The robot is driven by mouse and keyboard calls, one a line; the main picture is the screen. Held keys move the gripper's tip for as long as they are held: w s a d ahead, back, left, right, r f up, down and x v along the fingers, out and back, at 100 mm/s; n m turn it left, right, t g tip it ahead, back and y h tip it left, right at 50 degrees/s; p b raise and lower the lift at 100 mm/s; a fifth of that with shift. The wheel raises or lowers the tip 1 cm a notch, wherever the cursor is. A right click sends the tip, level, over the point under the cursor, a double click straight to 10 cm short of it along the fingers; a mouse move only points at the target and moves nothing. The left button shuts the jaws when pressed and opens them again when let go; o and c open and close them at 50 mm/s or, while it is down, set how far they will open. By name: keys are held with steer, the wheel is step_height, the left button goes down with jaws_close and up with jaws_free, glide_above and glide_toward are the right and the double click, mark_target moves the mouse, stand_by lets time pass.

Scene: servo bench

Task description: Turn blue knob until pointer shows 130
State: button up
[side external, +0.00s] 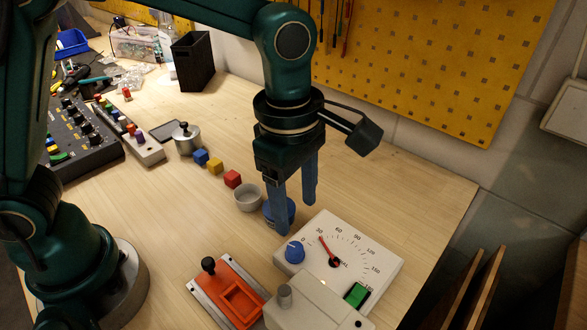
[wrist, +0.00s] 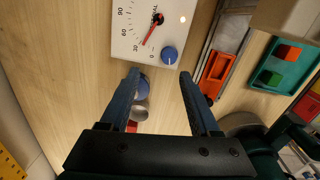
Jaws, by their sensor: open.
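The blue knob (side external: 294,250) sits at the left corner of a white dial box (side external: 376,282). The box has a printed scale and a red pointer (side external: 327,249), which stands close to the 30 mark. In the wrist view the knob (wrist: 169,56) lies just beyond the fingertips, between their lines, and the pointer (wrist: 151,31) shows between 0 and 30, nearer 30. My gripper (side external: 296,217) is open and empty, pointing down, above and behind the knob without touching it. The open fingers also show in the wrist view (wrist: 159,74).
A blue round dish (side external: 289,209) and a grey cup (side external: 248,198) stand close by the fingers. An orange fixture (side external: 238,296) and a light grey box (side external: 318,307) crowd the dial box's front. Coloured cubes (side external: 215,166) lie further left. Bench to the right is clear.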

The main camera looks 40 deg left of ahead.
mark_target(295, 248)
steer(key=shift+s+d+f+g, duration=0.15)
steer(key=shift+s+d+f, duration=0.1)
steer(key=shift+f, duration=0.3)
steer(key=shift+s+d+f+g, duration=0.15)
steer(key=shift+s+f, duration=0.1)
steer(key=shift+f, duration=2.65)
steer(key=shift+m, duration=0.3)
jaws_close()
